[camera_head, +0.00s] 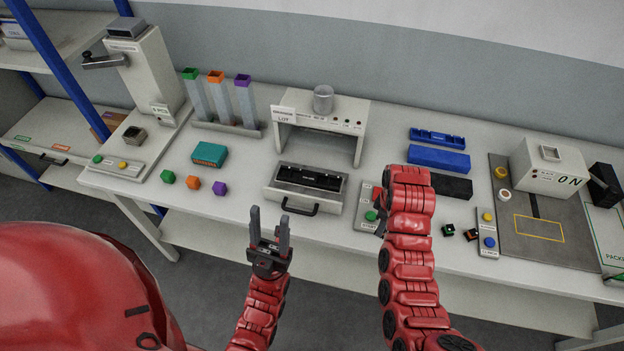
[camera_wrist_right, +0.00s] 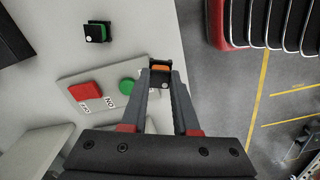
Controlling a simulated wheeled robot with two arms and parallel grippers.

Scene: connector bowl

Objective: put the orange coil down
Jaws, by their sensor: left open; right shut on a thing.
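The orange coil (camera_wrist_right: 160,69) is a small black block with an orange band. It sits between the fingertips of my right gripper (camera_wrist_right: 161,80), which is shut on it, over the front edge of the button panel in the right wrist view. In the head view my right arm (camera_head: 408,235) hides the held coil and most of that gripper. I cannot tell whether the coil touches the surface below. My left gripper (camera_head: 270,222) is open and empty, in front of the table near the black-handled fixture (camera_head: 306,186).
The panel's green button (camera_wrist_right: 128,87) and red button (camera_wrist_right: 85,90) are close to my right gripper. A green coil (camera_head: 448,230) and a dark reddish coil (camera_head: 472,235) stand to the right. A two-button strip (camera_head: 487,232) is beyond them. The table's front edge is near.

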